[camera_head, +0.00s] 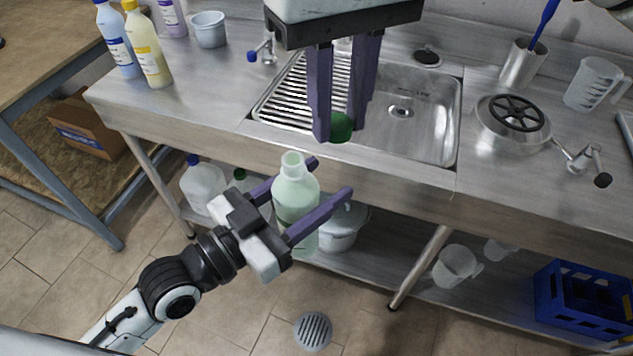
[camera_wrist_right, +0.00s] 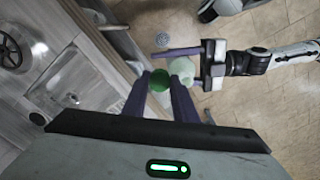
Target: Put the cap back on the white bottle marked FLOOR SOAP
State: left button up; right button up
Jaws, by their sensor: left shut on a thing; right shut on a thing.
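The pale green-white bottle (camera_head: 296,200) is upright in my left gripper (camera_head: 329,179), whose two purple fingers are shut around its body. Its neck is open and bare at the top. No lettering on it can be read. My right gripper (camera_head: 340,131) points down from above, shut on a green cap (camera_head: 341,127) between its fingertips. In the head view the cap is above and to the right of the bottle mouth, apart from it. In the right wrist view the cap (camera_wrist_right: 160,80) shows between the fingers, beside the bottle (camera_wrist_right: 181,69).
The steel counter with a sink (camera_head: 435,125) lies behind the grippers. A blue bottle (camera_head: 117,42), a yellow bottle (camera_head: 148,48) and a small tub (camera_head: 209,30) stand at its left. Jugs and a blue crate (camera_head: 575,300) are on the shelf below.

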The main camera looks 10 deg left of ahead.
notch_tip(320, 180, up, 3)
jog(key=n, duration=0.1)
send_over(295, 192)
jog(key=w, duration=0.2)
jog(key=shift+a+r, duration=0.15)
jog(key=shift+a, duration=0.05)
jog(key=shift+f, duration=2.05)
jog(key=shift+s, duration=0.1)
jog(key=shift+f, duration=0.85)
jog(key=shift+f, duration=0.6)
